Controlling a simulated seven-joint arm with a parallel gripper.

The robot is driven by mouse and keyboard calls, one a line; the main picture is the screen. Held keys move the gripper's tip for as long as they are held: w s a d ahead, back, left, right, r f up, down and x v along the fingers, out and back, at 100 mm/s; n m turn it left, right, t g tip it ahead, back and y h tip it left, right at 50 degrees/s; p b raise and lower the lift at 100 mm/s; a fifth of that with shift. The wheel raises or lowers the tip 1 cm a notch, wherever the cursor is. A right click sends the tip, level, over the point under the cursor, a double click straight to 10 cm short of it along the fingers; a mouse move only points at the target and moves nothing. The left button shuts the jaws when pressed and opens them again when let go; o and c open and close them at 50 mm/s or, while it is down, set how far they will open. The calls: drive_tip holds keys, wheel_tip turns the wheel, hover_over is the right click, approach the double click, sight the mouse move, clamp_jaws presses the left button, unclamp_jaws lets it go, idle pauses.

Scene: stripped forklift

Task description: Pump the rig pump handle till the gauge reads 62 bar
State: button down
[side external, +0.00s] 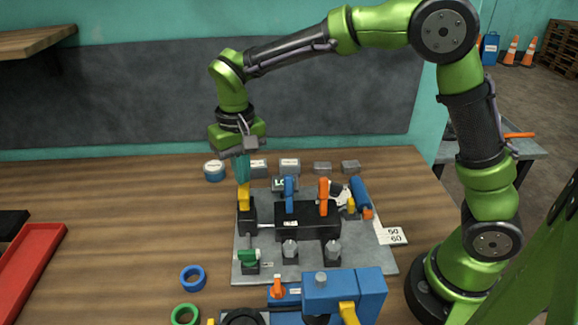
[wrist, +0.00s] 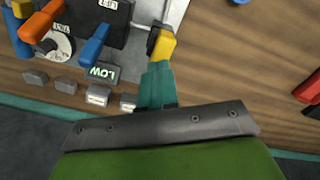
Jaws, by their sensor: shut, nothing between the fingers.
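My gripper (side external: 243,180) points down with its teal fingers shut and empty. Its tips are at the top of a yellow handle (side external: 244,198) on a black block at the rig's left; I cannot tell whether they touch. In the wrist view the shut fingers (wrist: 158,68) end beside this yellow handle (wrist: 162,43). The rig (side external: 300,265) is a grey plate bearing a blue lever (side external: 289,192) and an orange lever (side external: 323,194). A display (wrist: 103,72) reads LOW.
Several small grey blocks (side external: 290,165) stand behind the rig. A green-handled valve (side external: 249,256) is at its front left. A blue machine (side external: 345,290) stands in front. Blue (side external: 193,278) and green rings lie left of it. A red tray (side external: 30,265) is far left; the table between is clear.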

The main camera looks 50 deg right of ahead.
sight(243, 188)
drive_tip(key=shift+f, duration=0.1)
idle(0.4)
idle(2.0)
idle(1.0)
drive_tip(key=shift+f, duration=2.55)
drive_tip(key=shift+r, duration=2.65)
